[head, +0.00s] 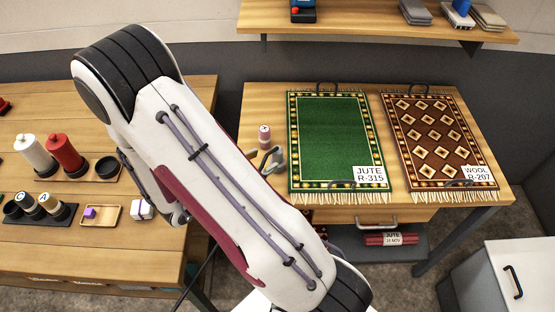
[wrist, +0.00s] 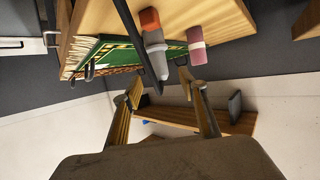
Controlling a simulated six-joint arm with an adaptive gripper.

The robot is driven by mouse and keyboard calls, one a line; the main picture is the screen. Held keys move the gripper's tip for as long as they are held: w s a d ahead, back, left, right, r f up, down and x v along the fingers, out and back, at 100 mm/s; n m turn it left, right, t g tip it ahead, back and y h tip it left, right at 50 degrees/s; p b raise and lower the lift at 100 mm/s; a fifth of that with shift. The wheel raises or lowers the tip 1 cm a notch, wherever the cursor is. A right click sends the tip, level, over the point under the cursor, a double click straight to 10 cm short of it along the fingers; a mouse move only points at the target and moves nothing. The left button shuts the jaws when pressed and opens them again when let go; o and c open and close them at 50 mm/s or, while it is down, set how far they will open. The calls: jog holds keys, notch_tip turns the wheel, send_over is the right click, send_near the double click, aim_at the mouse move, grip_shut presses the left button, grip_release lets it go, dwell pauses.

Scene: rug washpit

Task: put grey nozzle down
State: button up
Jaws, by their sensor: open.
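The grey nozzle (wrist: 157,58), with an orange end, shows in the wrist view at the edge of the wooden table, just ahead of my fingers. My gripper (wrist: 160,84) is open, its two fingers spread with no object clasped between them. A dark rod or hose runs close beside the nozzle.
A pink-and-white cylinder (wrist: 197,46) stands near the nozzle. The green rug (head: 328,135) and brown patterned rug (head: 436,137) lie on the right table. The left table carries a red bottle (head: 65,153), a white bottle (head: 36,154) and a small tray (head: 112,221).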

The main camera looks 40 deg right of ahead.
aim_at(274, 155)
jog(key=shift+d, duration=0.1)
dwell(0.3)
jog(key=shift+x, duration=1.25)
jog(key=shift+x, duration=2.55)
grip_shut()
